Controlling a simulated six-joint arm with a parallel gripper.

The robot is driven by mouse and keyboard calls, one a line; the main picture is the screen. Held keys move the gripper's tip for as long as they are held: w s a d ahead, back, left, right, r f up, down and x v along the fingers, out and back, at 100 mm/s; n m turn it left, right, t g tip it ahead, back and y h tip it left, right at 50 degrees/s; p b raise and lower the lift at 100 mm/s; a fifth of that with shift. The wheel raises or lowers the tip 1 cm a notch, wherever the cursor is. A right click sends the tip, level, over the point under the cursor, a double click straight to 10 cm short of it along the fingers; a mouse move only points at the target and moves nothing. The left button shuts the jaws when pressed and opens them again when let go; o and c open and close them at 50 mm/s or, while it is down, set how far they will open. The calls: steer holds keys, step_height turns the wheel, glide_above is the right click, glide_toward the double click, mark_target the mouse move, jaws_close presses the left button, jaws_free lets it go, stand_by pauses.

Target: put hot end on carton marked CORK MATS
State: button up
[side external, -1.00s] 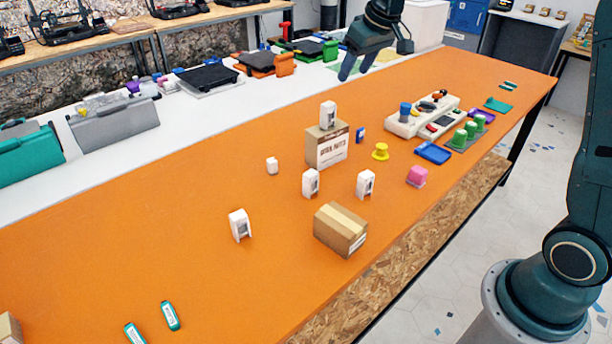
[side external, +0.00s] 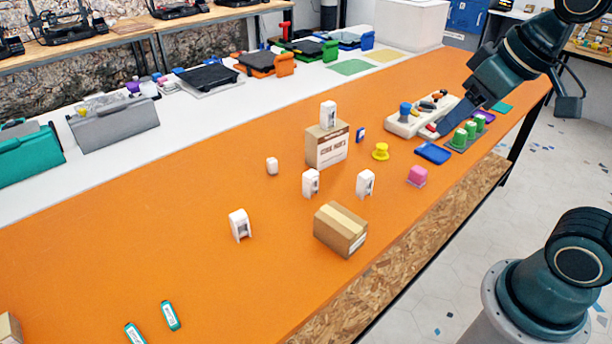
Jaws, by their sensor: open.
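The carton marked CORK MATS (side external: 326,150) stands upright near the middle of the orange table. A small white piece with a dark front (side external: 328,114) stands on its top. Similar white pieces stand on the table: one at the left (side external: 239,225), one in front of the carton (side external: 311,184) and one to its right (side external: 366,184). I cannot tell which piece is the hot end. My gripper (side external: 440,132) is open and empty as far as I see, low at the near side of a white holder (side external: 401,127). My arm hides part of the holder.
A taped brown carton (side external: 340,228) lies toward the front edge. A yellow spool (side external: 381,151), pink block (side external: 417,175), blue tray (side external: 433,153) and green cylinders (side external: 466,133) stand at the right. A small white block (side external: 272,165) is left of the marked carton. The left of the table is mostly clear.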

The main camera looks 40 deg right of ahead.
steer(key=s, duration=0.1)
steer(key=s+f, duration=0.1)
steer(key=s, duration=0.1)
steer(key=s+f, duration=0.1)
steer(key=s, duration=0.1)
steer(key=shift+a+f, duration=0.2)
